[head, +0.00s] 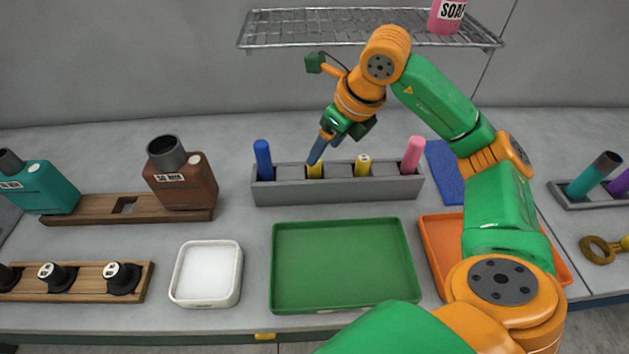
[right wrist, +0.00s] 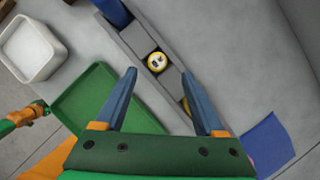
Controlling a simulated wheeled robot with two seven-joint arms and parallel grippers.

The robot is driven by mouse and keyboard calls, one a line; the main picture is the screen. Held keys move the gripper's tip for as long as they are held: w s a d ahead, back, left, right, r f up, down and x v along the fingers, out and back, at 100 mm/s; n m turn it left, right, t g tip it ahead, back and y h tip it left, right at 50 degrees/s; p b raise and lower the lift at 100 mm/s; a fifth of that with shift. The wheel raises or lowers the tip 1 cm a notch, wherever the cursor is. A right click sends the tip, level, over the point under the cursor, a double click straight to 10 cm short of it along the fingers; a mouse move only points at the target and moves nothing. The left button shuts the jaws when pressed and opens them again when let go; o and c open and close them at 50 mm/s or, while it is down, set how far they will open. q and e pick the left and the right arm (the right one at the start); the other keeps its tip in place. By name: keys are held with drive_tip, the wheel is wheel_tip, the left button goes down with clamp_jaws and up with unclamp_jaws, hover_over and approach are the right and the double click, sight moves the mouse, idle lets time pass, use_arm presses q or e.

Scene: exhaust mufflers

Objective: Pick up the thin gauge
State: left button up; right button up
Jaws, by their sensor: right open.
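A grey rack (head: 345,190) holds two yellow-topped pieces between a blue cylinder (head: 263,160) and a pink cylinder (head: 412,155). I cannot read which is the thin gauge. The left yellow piece (head: 315,169) is just below my right gripper (head: 322,148), partly hidden by its fingers. The other yellow piece (head: 362,166) stands further right. In the right wrist view my right gripper (right wrist: 160,74) is open and empty, with one round yellow top (right wrist: 157,62) between its fingertips. The second yellow top (right wrist: 186,106) is partly hidden behind a finger. My left gripper is not seen.
A green tray (head: 343,265) lies in front of the rack, with a white bin (head: 206,274) left of it and an orange tray (head: 436,245) right. A wire shelf (head: 300,30) hangs behind. Wooden holders with a brown muffler (head: 182,180) stand left.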

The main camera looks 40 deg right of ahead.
sight(314, 172)
drive_tip(key=p+x, duration=0.1)
drive_tip(key=x, duration=0.4)
drive_tip(key=shift+w+a+f, duration=0.15)
drive_tip(key=shift+a+f, duration=0.05)
drive_tip(key=shift+f, duration=0.05)
clamp_jaws()
drive_tip(key=shift+r, duration=0.1)
